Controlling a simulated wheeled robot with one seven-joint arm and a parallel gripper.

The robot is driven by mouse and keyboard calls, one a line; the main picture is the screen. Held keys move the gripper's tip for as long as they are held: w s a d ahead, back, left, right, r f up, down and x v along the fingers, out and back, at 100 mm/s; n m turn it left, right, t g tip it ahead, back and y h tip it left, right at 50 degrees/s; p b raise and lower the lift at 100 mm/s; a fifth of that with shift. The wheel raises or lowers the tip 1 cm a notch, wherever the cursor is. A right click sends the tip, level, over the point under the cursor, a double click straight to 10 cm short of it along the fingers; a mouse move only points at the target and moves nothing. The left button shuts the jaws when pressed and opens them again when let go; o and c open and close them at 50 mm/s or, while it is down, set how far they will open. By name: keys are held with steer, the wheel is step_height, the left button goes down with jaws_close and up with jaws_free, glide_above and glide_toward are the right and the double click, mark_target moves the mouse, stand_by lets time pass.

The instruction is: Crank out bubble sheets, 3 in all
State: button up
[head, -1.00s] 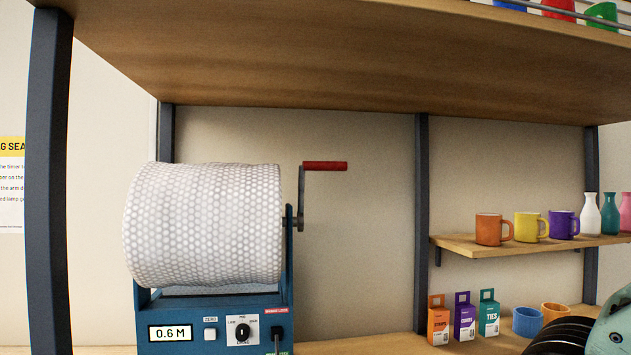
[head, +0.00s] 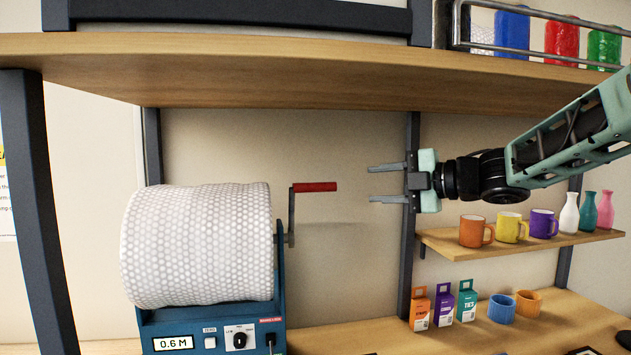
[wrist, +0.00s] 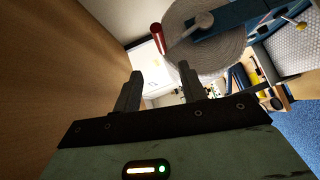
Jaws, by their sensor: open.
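A large roll of white bubble wrap (head: 198,245) sits in a blue dispenser (head: 215,322) on the bench at the left. The dispenser's display (head: 173,343) reads 0.6 M. Its crank (head: 291,215) points up on the right side, with a red handle (head: 315,187) at the top sticking out to the right. My gripper (head: 371,184) is open and empty, a short way right of the red handle, with its fingers pointing left toward it. In the wrist view the red handle (wrist: 157,38) shows beyond the fingers, apart from them, and the roll (wrist: 215,40) is behind it.
A wooden shelf (head: 250,75) runs above the dispenser and my gripper. A dark post (head: 411,130) stands behind my gripper.

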mark_target(320, 186)
steer(key=p+x, duration=0.3)
steer(key=x, duration=0.4)
steer(key=p+x, duration=0.3)
steer(key=x, duration=0.4)
steer(key=shift+w+a+r, duration=0.15)
steer(key=shift+a+r, duration=0.05)
steer(key=shift+a, duration=0.05)
steer(key=shift+w+a+f, duration=0.2)
steer(key=shift+w+a, duration=0.1)
steer(key=shift+a, duration=0.25)
jaws_close()
